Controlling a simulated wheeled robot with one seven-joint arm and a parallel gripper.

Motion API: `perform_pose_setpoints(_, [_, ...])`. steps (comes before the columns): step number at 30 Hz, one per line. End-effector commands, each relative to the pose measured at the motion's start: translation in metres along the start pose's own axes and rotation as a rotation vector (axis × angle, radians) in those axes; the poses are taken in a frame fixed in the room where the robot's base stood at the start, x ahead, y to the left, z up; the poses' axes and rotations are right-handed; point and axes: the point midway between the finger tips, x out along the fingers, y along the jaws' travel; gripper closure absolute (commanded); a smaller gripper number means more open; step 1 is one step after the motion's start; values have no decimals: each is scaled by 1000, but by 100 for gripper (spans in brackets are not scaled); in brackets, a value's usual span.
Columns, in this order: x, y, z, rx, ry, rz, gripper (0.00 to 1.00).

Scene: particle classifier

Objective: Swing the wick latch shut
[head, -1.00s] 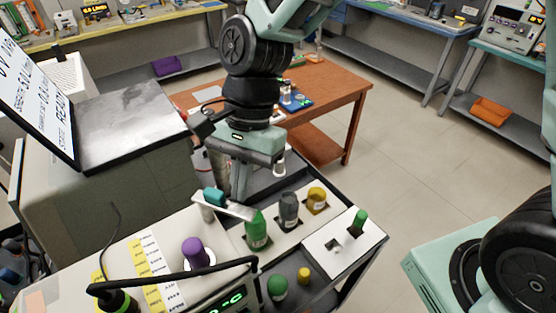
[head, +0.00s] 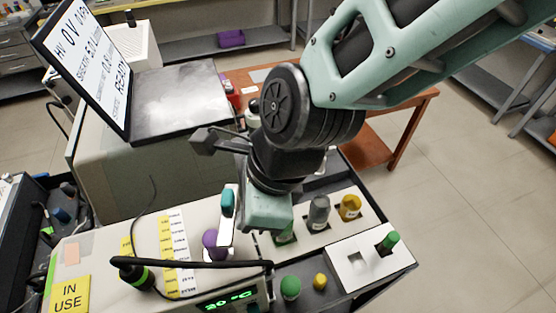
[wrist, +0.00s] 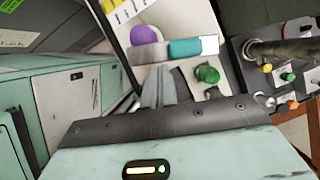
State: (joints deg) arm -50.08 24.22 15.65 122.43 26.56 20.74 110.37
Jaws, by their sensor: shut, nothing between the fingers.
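The wick latch is a pale flat bar (head: 226,240) with a teal grip (head: 228,203), on top of the white instrument. In the head view the bar lies beside the purple cap (head: 210,243), pointing toward the front. In the wrist view the bar (wrist: 212,45), teal grip (wrist: 185,48) and purple cap (wrist: 144,34) lie just beyond my fingertips. My gripper (wrist: 158,72) is shut and empty, with its tips close beside the bar. I cannot tell whether they touch it. In the head view my gripper's body hides its fingers.
A green-capped bottle (head: 285,235), grey bottle (head: 319,212) and yellow bottle (head: 350,206) stand in a rack right of the latch. A black cable arm (head: 200,264) crosses in front. A lit temperature display (head: 228,302) faces the front. A screen (head: 90,65) stands at the back left.

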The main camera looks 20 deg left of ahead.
Motion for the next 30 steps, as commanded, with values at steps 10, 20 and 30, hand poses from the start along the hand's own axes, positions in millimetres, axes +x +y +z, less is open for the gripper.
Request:
perform_pose_setpoints(10, [4, 5, 12, -4, 1, 2, 100])
perform_pose_setpoints(20, [6, 5, 16, -3, 0, 0, 100])
perform_pose_setpoints(30, [7, 5, 16, -4, -1, 1, 100])
